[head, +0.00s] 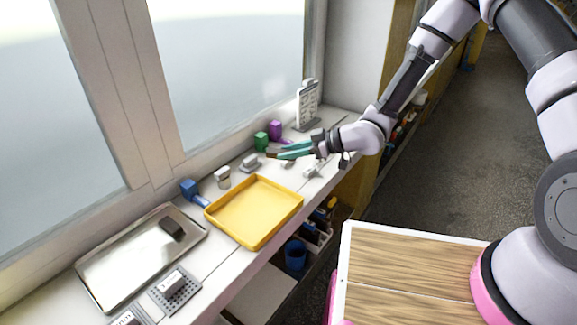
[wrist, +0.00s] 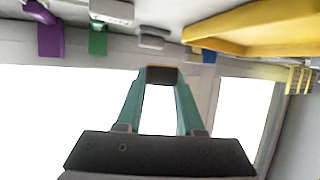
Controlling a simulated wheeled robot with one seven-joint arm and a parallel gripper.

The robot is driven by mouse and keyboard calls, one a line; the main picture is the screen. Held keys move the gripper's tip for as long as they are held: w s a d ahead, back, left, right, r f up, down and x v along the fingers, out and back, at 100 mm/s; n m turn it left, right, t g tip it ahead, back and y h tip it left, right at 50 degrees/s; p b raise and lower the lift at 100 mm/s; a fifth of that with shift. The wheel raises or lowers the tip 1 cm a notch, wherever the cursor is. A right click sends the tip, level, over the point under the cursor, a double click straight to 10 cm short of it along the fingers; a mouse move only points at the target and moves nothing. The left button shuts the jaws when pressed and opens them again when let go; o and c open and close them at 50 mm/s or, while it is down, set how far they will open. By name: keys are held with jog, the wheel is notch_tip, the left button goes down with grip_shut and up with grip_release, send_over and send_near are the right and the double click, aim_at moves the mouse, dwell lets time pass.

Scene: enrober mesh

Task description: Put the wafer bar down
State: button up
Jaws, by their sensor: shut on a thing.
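My gripper (head: 274,153), with green fingers, is above the sill at the far side of the yellow tray. In the wrist view my gripper (wrist: 162,76) is shut on a small dark brown block, the wafer bar (wrist: 162,75), held between the fingertips. In the head view the bar is mostly hidden by the fingers. It is clear of any surface in the wrist view. A similar dark brown bar (head: 171,227) lies on the silver metal tray (head: 105,279) at the left.
The yellow tray (head: 254,237) is empty. Perforated grey plates with labelled blocks (head: 173,284) lie at the front left. Blue (head: 190,188), green (head: 261,142) and purple (head: 275,130) things line the window side. A white sign (head: 307,104) stands at the back.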

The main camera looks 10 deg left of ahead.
jog(key=r, duration=0.2)
jog(key=shift+w+d+r, duration=0.2)
jog(key=shift+w+r, duration=0.05)
jog(key=shift+r, duration=0.05)
jog(key=w+d+r+m+t+h, duration=0.1)
jog(key=w+d+m+t+h, duration=0.25)
jog(key=w+d, duration=0.5)
jog(key=w+d+r+m+t+h, duration=0.15)
jog(key=w+d+m+t, duration=0.35)
jog(key=d, duration=0.7)
jog(key=w+d+m+t+h, duration=0.3)
jog(key=w+d+m+t, duration=0.15)
jog(key=w+d, duration=0.4)
jog(key=d+m+h, duration=0.5)
jog(key=d, duration=1)
jog(key=v, duration=0.6)
jog(key=shift+d+r+t+h, duration=0.3)
jog(key=shift+r, duration=0.1)
jog(key=shift+s, duration=0.15)
